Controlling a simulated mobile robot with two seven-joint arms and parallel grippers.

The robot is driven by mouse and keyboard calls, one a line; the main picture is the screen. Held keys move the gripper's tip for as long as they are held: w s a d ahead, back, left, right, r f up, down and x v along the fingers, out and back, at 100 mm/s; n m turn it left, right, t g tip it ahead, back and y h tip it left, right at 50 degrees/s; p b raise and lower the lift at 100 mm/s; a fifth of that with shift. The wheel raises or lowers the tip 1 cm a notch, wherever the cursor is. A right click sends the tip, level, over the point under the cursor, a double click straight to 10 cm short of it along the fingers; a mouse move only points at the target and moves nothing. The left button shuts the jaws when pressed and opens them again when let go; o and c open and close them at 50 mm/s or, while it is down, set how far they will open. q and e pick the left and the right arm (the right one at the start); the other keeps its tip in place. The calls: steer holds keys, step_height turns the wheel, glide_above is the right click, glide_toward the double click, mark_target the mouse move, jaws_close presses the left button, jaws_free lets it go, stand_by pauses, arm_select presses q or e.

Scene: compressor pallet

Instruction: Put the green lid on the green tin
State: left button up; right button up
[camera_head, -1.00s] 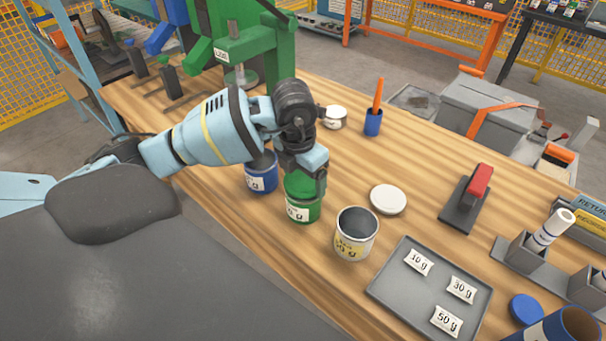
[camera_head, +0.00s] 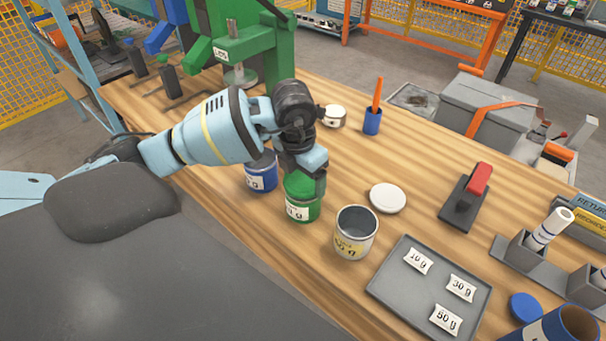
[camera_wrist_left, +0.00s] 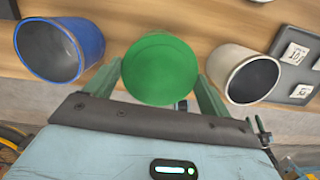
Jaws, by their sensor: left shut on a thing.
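The green tin (camera_head: 303,208) stands upright on the bench, between a blue tin and an open white-labelled tin. The green lid (camera_head: 296,183) is at the tin's mouth, partly hidden by my left gripper (camera_head: 308,176). In the left wrist view the lid is a flat green disc (camera_wrist_left: 160,68) between the two fingers of my left gripper, which is shut on it. The lid looks level and lined up over the tin. I cannot tell whether it is fully seated. My right gripper is not in view.
The open blue tin (camera_head: 261,178) is close on the left and the open white-labelled tin (camera_head: 355,238) close on the right. A white lid (camera_head: 388,198) lies behind. A grey tray (camera_head: 400,283) with weight labels is farther right. A green press (camera_head: 250,45) stands behind left.

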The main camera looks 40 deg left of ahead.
arm_select(q)
steer(key=shift+f, duration=0.25)
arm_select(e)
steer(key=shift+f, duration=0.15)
arm_select(q)
steer(key=shift+f, duration=0.15)
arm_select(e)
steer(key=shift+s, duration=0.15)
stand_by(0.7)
arm_select(q)
steer(key=o, duration=0.9)
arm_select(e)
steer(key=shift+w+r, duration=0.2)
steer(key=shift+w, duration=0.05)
arm_select(q)
steer(key=shift+r+p, duration=1.65)
steer(key=shift+r, duration=1.9)
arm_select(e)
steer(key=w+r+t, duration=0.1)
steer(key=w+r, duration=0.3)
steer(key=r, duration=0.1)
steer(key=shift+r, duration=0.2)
